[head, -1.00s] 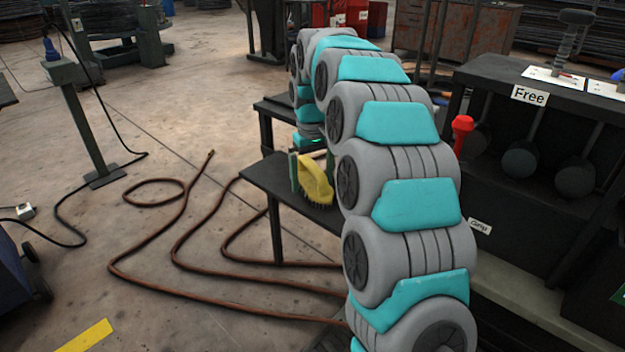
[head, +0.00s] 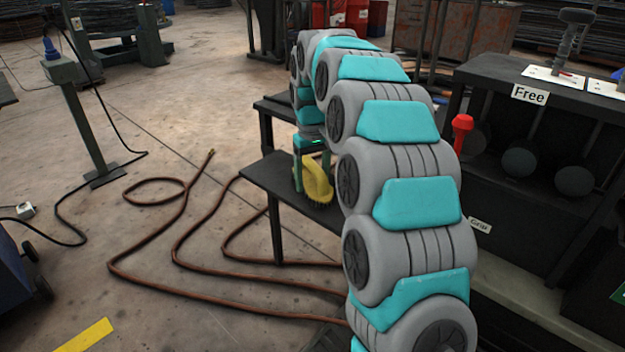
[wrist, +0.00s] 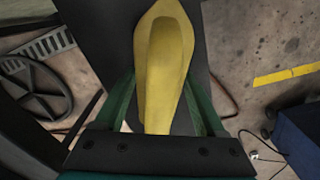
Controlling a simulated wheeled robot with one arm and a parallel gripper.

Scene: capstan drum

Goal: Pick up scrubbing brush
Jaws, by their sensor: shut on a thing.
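The scrubbing brush (head: 316,180) is yellow with dark bristles on its underside. In the head view it is at the near end of the low black table (head: 262,176), bristles down; I cannot tell whether it touches the top. My gripper (head: 305,172) is above the table with its green fingers at the brush. In the wrist view the brush (wrist: 165,70) lies between the two green fingers of my gripper (wrist: 160,105), which are shut on it. My arm hides part of the table.
A brown hose (head: 180,255) lies looped on the floor left of the table. A black rack (head: 530,105) with a "Free" label stands at the right, with a red-handled item (head: 462,130) by it. A grey post (head: 85,125) stands at the left.

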